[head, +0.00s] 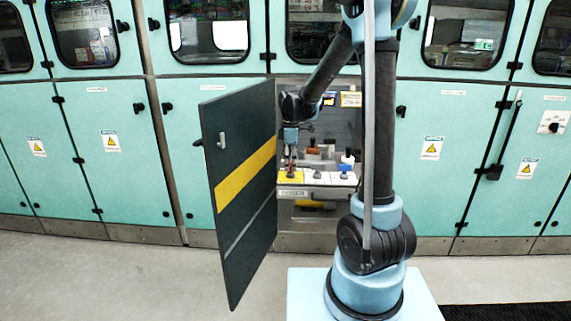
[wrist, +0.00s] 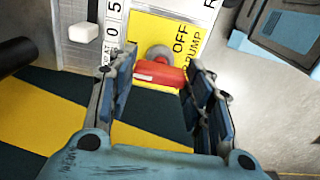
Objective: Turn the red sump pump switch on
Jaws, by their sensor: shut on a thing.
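The red sump pump switch (wrist: 158,75) is a red handle on a grey round base, on a yellow plate (wrist: 150,32) marked "OFF" and "PUMP". In the wrist view the handle lies crosswise between the fingers of my gripper (wrist: 162,68), which is shut on it. The fingers hide the handle's ends, and I cannot tell which setting it points to. In the head view my gripper (head: 291,150) reaches down to the yellow plate (head: 291,177) at the left of the panel; the switch is too small to make out clearly there.
A dark cabinet door with a yellow stripe (head: 240,185) stands open left of the panel, close to my gripper. Teal cabinets (head: 120,150) line the wall. Grey floor is clear in front.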

